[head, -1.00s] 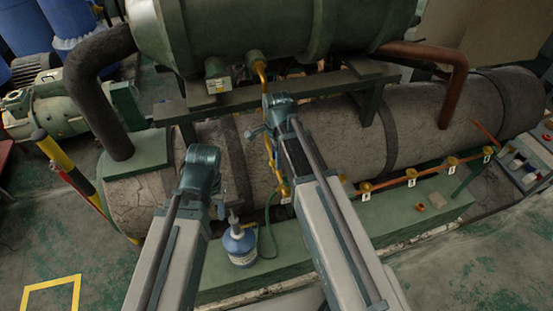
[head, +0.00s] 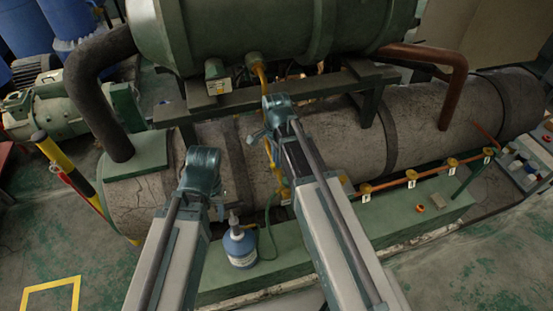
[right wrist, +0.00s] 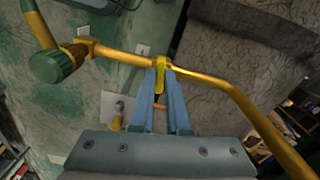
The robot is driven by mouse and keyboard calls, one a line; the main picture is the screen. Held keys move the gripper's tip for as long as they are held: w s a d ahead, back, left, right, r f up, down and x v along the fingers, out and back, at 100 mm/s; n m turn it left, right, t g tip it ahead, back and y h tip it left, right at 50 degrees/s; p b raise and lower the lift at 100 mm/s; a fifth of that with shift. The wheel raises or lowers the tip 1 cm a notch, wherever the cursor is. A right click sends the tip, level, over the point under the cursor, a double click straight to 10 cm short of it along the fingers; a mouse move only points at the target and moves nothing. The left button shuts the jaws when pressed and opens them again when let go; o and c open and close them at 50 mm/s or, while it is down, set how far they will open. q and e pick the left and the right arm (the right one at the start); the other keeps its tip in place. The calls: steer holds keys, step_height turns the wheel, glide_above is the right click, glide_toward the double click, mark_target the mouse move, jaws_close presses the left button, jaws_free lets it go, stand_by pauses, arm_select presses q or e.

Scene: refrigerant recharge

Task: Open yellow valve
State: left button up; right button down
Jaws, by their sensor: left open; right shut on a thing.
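A yellow pipe (right wrist: 218,80) crosses the right wrist view, and a small yellow valve handle (right wrist: 161,76) sits on it near the middle. My right gripper (right wrist: 167,78) has its two blue-grey fingers closed around this handle. In the head view my right gripper (head: 257,135) is beside the upright yellow pipe (head: 268,150), and the handle is too small to make out there. My left gripper (head: 221,203) is open, close above a blue bottle (head: 240,247). The left fingers are partly hidden by my arm.
The bottle stands on a green ledge (head: 330,243) in front of a large grey tank (head: 325,140). A green knob (right wrist: 48,66) sits on a yellow branch at the left of the right wrist view. A copper pipe with several numbered yellow valves (head: 411,174) runs to the right.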

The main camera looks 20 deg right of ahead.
steer(key=n, duration=0.6)
steer(key=shift+n, duration=0.3)
steer(key=n, duration=0.6)
steer(key=shift+n, duration=0.3)
steer(key=c, duration=0.9)
jaws_free()
steer(key=shift+r, duration=0.15)
step_height(320, 180, up, 14)
steer(key=p, duration=1.3)
steer(key=shift+f+p, duration=0.25)
steer(key=shift+p, duration=0.15)
